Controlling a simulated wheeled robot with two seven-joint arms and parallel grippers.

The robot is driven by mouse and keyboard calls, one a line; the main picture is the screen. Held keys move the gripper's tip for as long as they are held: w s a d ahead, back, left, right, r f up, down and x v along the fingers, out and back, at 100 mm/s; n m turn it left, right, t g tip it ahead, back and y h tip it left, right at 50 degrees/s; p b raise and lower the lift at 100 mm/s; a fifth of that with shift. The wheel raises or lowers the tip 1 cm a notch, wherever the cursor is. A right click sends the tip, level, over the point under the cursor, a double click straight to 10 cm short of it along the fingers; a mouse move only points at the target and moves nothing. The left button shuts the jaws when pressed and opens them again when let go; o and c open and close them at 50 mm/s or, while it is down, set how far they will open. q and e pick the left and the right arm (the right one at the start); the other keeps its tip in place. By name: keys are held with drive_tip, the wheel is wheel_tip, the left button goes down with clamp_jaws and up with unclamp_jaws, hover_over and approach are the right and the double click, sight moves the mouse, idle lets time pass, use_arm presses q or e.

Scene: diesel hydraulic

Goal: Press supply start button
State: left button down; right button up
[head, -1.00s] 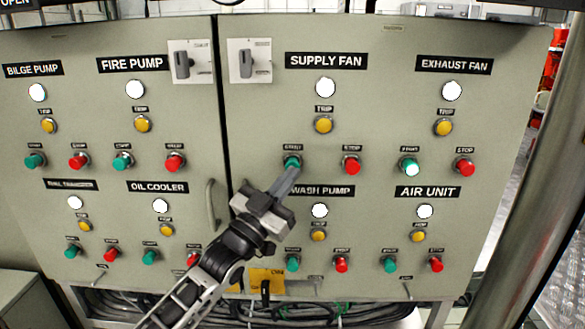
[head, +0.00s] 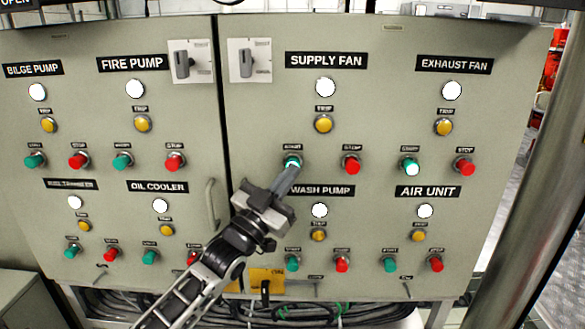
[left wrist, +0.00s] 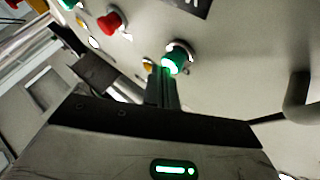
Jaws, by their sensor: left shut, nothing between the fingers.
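The supply fan start button (head: 292,161) is green and now glows, under the supply fan label (head: 326,61) on the right cabinet door. My left gripper (head: 294,168) is shut and empty, with its fingertips at the button's lower edge. In the left wrist view the fingers (left wrist: 163,82) reach up to the lit green button (left wrist: 175,62); whether they touch it or stop just short, I cannot tell. The red stop button (head: 351,164) is to its right, and the yellow trip button (head: 323,124) is above. My right gripper is not in view.
The exhaust fan start button (head: 410,167) is also lit. The wash pump label (head: 322,191) and its buttons sit below, partly behind my left arm. A door handle (head: 211,205) stands out left of the gripper. A metal post (head: 520,190) stands at the right.

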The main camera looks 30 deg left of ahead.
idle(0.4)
use_arm(q)
drive_tip(key=shift+s+d+p, duration=0.45)
drive_tip(key=shift+s+p, duration=0.1)
drive_tip(key=shift+s, duration=0.2)
drive_tip(key=s+d, duration=0.1)
drive_tip(key=s+p, duration=0.1)
drive_tip(key=s, duration=0.1)
drive_tip(key=s+d+p, duration=0.1)
drive_tip(key=shift+s+d, duration=0.15)
drive_tip(key=shift+d, duration=0.15)
idle(0.6)
